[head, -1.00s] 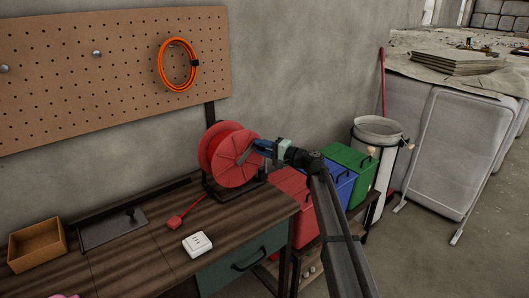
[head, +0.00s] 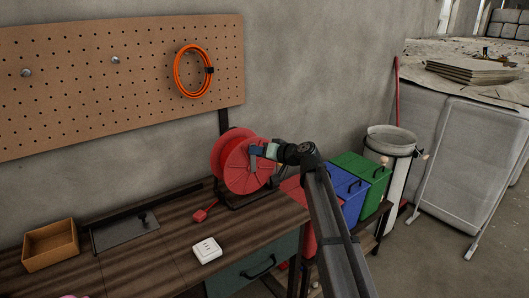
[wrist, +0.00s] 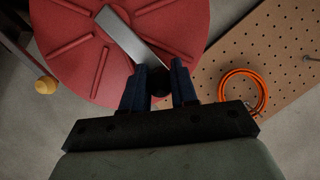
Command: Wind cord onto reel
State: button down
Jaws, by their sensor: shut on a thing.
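The red reel (head: 236,168) stands upright on its stand at the bench's right back; its disc (wrist: 75,50) fills the upper left of the wrist view. A metal crank arm (wrist: 125,38) crosses the disc to a dark knob (wrist: 159,87). My gripper (head: 257,152) is at the reel's face, shut on this knob; its blue fingers (wrist: 158,82) flank it in the wrist view. A short red cord (head: 211,204) runs from the reel's foot to a red plug (head: 200,215) lying on the bench. The reel's hub is mostly hidden.
A white socket block (head: 206,250), a cardboard box (head: 50,245) and a grey plate (head: 125,231) are on the bench (head: 150,270). An orange coil (head: 178,72) hangs on the pegboard (head: 110,60). Blue (head: 352,203) and green (head: 375,172) bins stand right of the bench.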

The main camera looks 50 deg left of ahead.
aim_at(241, 156)
jog(key=shift+s+a+n+t, duration=0.15)
jog(key=shift+s+n+t, duration=0.45)
jog(key=shift+s+n, duration=0.45)
jog(key=shift+s+f+n+t, duration=0.2)
jog(key=shift+s+n+t, duration=0.1)
jog(key=shift+s+n, duration=0.2)
jog(key=shift+s+f+n+t, duration=0.2)
jog(key=shift+s+n+t, duration=0.1)
jog(key=shift+s+n, duration=0.15)
jog(key=c, duration=0.9)
grip_release()
jog(key=shift+f, duration=0.1)
jog(key=v, duration=1.4)
jog(key=shift+s+a, duration=0.1)
